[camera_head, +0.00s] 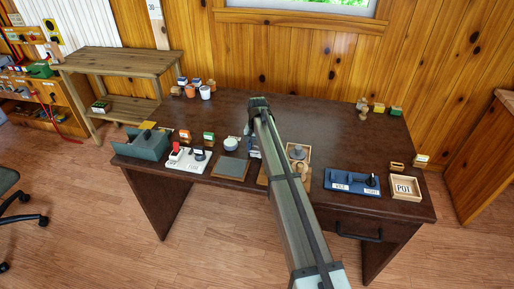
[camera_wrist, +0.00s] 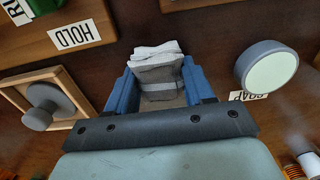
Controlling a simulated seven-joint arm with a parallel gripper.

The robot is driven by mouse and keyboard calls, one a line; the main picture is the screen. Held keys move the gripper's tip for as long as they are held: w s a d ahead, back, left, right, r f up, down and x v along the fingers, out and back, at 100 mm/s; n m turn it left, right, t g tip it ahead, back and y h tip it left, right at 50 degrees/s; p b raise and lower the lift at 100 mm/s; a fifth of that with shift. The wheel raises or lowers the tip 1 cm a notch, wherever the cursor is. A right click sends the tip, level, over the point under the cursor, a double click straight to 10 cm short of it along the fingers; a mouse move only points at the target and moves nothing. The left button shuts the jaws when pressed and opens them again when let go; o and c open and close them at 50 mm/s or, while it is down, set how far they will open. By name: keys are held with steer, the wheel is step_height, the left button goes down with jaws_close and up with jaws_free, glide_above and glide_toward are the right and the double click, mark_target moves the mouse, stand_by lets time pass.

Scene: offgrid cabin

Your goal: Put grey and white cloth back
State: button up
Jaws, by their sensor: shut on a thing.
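The grey and white cloth (camera_wrist: 158,74) is a small folded bundle with a white top layer, seen in the wrist view. It sits between the blue fingers of my gripper (camera_wrist: 158,88), which are shut on it. In the head view my gripper (camera_head: 254,149) is mostly hidden by my arm, above the front middle of the dark desk (camera_head: 330,125). I cannot tell how far the cloth is above the desktop.
A round pale-topped pot (camera_wrist: 270,67) is beside a SOAP label (camera_wrist: 248,96). A wooden tray with a grey knob (camera_wrist: 42,107) and a HOLD label (camera_wrist: 75,35) are on the other side. A POT tray (camera_head: 405,187) stands right. The desk's back middle is clear.

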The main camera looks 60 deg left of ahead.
mark_target(257, 147)
steer(key=o, duration=0.9)
steer(key=shift+o, duration=0.2)
step_height(257, 147, up, 12)
steer(key=shift+w+r, duration=0.1)
